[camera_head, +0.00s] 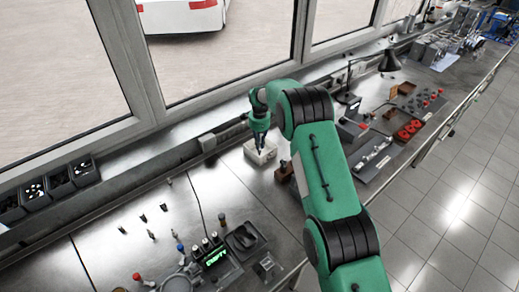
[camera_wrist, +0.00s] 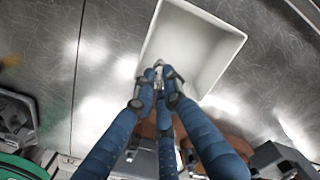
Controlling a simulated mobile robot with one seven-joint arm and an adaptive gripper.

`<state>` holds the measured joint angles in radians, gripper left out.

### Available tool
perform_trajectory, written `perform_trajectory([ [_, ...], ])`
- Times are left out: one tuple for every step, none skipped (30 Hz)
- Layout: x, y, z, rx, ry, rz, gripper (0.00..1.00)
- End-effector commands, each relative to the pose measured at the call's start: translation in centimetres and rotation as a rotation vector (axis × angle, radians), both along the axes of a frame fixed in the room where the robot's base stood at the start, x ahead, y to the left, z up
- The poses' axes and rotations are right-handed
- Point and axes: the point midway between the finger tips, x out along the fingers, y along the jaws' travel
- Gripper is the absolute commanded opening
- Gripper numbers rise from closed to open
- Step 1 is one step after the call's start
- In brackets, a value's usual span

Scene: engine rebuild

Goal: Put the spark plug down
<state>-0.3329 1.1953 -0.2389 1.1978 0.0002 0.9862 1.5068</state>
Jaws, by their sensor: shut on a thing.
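My gripper (camera_head: 260,146) is over a small white open tray (camera_head: 268,155) on the metal workbench. In the wrist view, the tips of my gripper (camera_wrist: 159,84) are shut on the spark plug (camera_wrist: 158,70), a small light metal piece. The fingers hide most of it. The spark plug shows against the near corner of the white tray (camera_wrist: 232,42); whether it touches the tray I cannot tell. The visible inside of the tray looks empty.
A brown block (camera_head: 284,171) stands just right of the tray. Black bins (camera_head: 60,182) line the window side at left. A green-lit display (camera_head: 215,257) and small tools stand at the front. A black lamp (camera_head: 390,62) stands farther back. Bare bench lies left of the tray.

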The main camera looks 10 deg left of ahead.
Motion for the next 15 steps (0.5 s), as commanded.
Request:
perform_trajectory([
  [-0.1,0.0,-0.5,-0.001,0.002,0.0,0.0],
  [-0.1,0.0,-0.8,-0.001,0.002,0.0,0.0],
  [-0.1,0.0,-1.2,0.0,0.001,0.0,0.0],
  [-0.1,0.0,-1.6,-0.001,0.002,0.0,0.0],
  [-0.1,0.0,-1.9,-0.001,0.002,0.0,0.0],
  [-0.1,0.0,-2.3,-0.001,0.002,0.0,0.0],
  [-0.1,0.0,-2.6,-0.001,0.002,0.0,0.0],
  [-0.1,0.0,-2.7,0.0,0.001,0.0,0.0],
  [0.0,0.0,-3.0,0.0,0.001,0.0,0.0],
  [0.0,0.0,-3.1,0.0,0.001,0.0,0.0],
  [0.0,0.0,-3.2,0.0,0.001,0.0,0.0],
  [0.0,0.0,-3.3,0.0,0.0,0.0,0.0],
  [0.0,0.0,-3.3,0.0,0.0,0.0,0.0],
  [0.0,0.0,-3.3,0.0,0.0,0.0,0.0],
  [0.0,0.0,-3.3,0.0,0.0,0.0,0.0],
])
